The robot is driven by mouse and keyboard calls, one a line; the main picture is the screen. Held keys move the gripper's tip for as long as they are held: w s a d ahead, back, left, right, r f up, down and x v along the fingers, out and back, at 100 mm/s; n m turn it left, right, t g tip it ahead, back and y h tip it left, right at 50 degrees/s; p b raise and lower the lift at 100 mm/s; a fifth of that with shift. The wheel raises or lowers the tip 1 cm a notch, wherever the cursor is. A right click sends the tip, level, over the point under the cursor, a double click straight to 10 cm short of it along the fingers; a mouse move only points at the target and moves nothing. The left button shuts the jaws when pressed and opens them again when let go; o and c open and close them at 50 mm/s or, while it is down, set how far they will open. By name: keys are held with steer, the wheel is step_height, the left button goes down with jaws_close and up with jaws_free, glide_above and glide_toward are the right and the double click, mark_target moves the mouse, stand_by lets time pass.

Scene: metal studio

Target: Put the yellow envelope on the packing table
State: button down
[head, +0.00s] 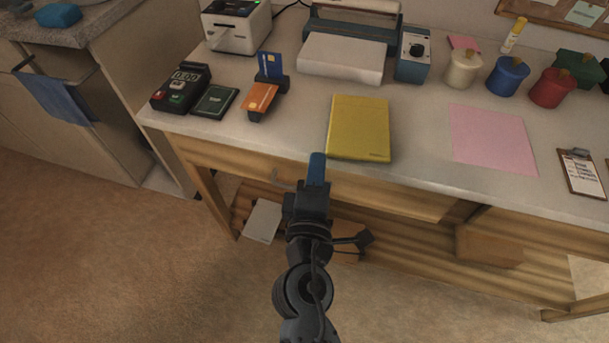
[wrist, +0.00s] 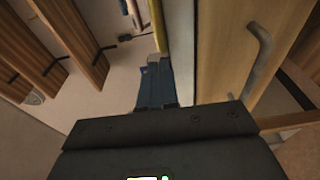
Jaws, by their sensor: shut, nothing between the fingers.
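The yellow envelope (head: 358,128) lies flat on the pale top of the wooden table (head: 420,150), with its near edge close to the table's front edge. My gripper (head: 317,160) is at the table's front edge, just in front of and slightly left of the envelope's near left corner. Its blue fingers are shut together with nothing between them, and they also show in the wrist view (wrist: 154,75). A thin yellow strip past the fingertips in the wrist view looks like the envelope's edge. The frames do not clearly show whether the fingers touch it.
A card terminal (head: 180,88) and a card holder (head: 262,97) stand left of the envelope. A pink sheet (head: 492,138) and a clipboard (head: 582,173) lie to the right. Several colored jars stand behind. A drawer handle (wrist: 262,50) is close to my gripper.

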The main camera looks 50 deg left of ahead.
mark_target(332, 160)
steer(key=shift+w, duration=0.25)
steer(key=shift+w+d, duration=0.15)
steer(key=shift+w, duration=1.4)
steer(key=shift+s, duration=0.1)
